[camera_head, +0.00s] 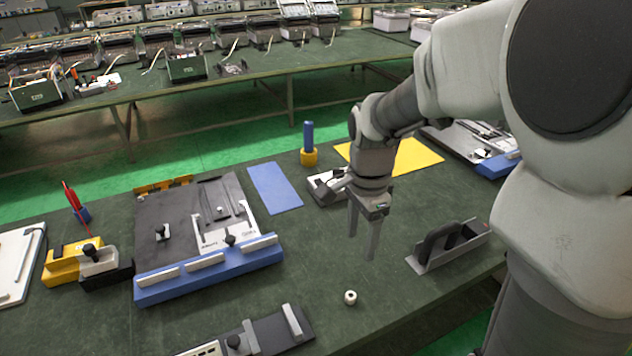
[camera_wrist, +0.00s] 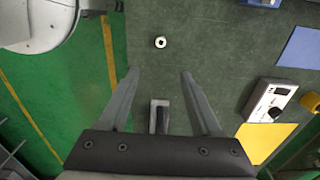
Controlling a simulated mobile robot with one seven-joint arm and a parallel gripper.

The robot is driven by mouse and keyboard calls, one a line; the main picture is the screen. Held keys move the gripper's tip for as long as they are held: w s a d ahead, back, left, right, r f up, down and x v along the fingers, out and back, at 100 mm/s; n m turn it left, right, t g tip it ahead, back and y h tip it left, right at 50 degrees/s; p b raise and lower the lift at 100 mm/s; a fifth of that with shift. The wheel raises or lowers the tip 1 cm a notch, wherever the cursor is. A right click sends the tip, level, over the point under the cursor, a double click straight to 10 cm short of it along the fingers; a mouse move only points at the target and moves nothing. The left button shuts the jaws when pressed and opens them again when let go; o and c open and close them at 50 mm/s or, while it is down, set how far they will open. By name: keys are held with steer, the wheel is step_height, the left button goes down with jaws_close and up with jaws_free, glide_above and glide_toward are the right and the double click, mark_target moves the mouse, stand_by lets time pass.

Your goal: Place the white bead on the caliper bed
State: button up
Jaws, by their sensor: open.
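The white bead (camera_head: 350,297) is a small white ring-like piece with a dark hole. It stands on the green table near the front edge, and it also shows in the wrist view (camera_wrist: 160,42) beyond my fingertips. My gripper (camera_head: 362,234) is open and empty, pointing down above the table, behind the bead in the head view. In the wrist view its two fingers (camera_wrist: 160,72) are spread apart. A dark flat device with light metal blocks (camera_head: 270,332), possibly the caliper bed, lies at the front, left of the bead; its lower part is cut off.
A blue-edged fixture board (camera_head: 205,240) lies on the left. A grey bracket with a dark handle (camera_head: 448,246) stands right of my gripper. A small grey meter box (camera_head: 325,188) sits behind it. The table around the bead is clear.

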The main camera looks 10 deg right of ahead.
steer(key=b, duration=0.2)
glide_above(351, 291)
steer(key=f, duration=0.7)
steer(key=s+f, duration=0.1)
steer(key=f, duration=0.3)
steer(key=shift+d+f, duration=0.15)
steer(key=shift+f, duration=0.15)
steer(key=shift+a+f, duration=0.15)
steer(key=shift+f, duration=1.35)
steer(key=shift+a+f, duration=0.1)
steer(key=shift+f, duration=1.4)
jaws_close()
